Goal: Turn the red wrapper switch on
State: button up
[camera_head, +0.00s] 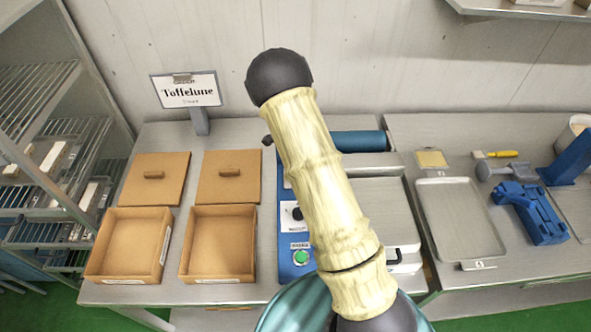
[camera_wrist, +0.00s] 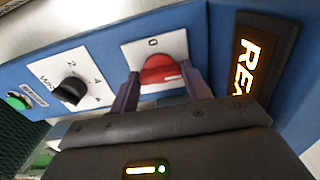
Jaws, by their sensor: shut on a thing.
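The red wrapper switch (camera_wrist: 163,69) is a red rotary knob on a white plate marked "0" at its top, set in a blue panel. It shows in the wrist view, upper middle. A short pale mark on the knob lies at its right side. My gripper (camera_wrist: 161,82) has one dark finger on each side of the knob and is shut on it. The knob's lower part is hidden by my gripper. In the head view my arm covers the switch and the gripper.
Left of the switch are a black dial (camera_wrist: 75,90) and a green button (camera_wrist: 18,102); right is a lit amber display (camera_wrist: 245,68). In the head view, open cardboard boxes (camera_head: 218,243) stand left of the blue machine (camera_head: 286,235), and a metal tray (camera_head: 458,218) lies right.

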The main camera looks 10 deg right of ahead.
jog(key=shift+d, duration=0.1)
jog(key=o, duration=1)
notch_tip(320, 180, up, 17)
jog(key=b, duration=0.3)
jog(key=shift+r, duration=0.2)
